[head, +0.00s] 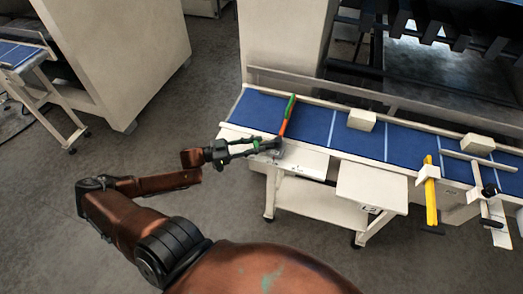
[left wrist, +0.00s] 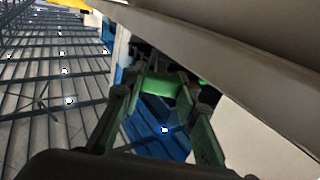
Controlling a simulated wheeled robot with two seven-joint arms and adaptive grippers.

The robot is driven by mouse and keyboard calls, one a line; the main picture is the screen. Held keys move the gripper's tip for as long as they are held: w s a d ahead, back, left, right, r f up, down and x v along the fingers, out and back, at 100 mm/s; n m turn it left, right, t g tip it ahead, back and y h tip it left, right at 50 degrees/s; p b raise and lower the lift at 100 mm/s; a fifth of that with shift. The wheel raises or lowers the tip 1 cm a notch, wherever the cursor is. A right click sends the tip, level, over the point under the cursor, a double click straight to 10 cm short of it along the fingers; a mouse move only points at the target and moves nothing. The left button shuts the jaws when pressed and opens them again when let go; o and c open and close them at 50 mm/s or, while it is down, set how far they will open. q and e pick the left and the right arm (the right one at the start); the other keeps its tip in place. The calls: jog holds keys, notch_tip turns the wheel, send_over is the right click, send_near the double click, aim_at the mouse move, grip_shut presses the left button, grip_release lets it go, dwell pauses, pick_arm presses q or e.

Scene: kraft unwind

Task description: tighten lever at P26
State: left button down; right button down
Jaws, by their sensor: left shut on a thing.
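A lever (head: 288,113) with a green upper part and an orange lower part stands tilted at the front edge of the blue-topped conveyor in the head view. My left gripper (head: 276,147) is at the lever's lower end, its fingers shut on it. The exact contact is too small to see. In the left wrist view, the fingers (left wrist: 158,128) show green pads, with a green piece between them; I cannot tell whether that piece is the lever. No P26 label is readable. My right gripper is not in view.
The blue conveyor (head: 310,119) carries pale blocks (head: 361,120) (head: 477,144). A yellow upright bar (head: 431,193) stands at its front on the right.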

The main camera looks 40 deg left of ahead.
pick_arm(q)
jog(key=shift+w+a+m+h+b, duration=0.2)
jog(key=shift+m+h+b, duration=0.1)
jog(key=shift+h+b, duration=0.1)
jog(key=shift+g, duration=0.3)
jog(key=c, duration=1.5)
grip_release()
jog(key=v, duration=1.2)
jog(key=shift+f, duration=0.1)
jog(key=shift+c, duration=0.4)
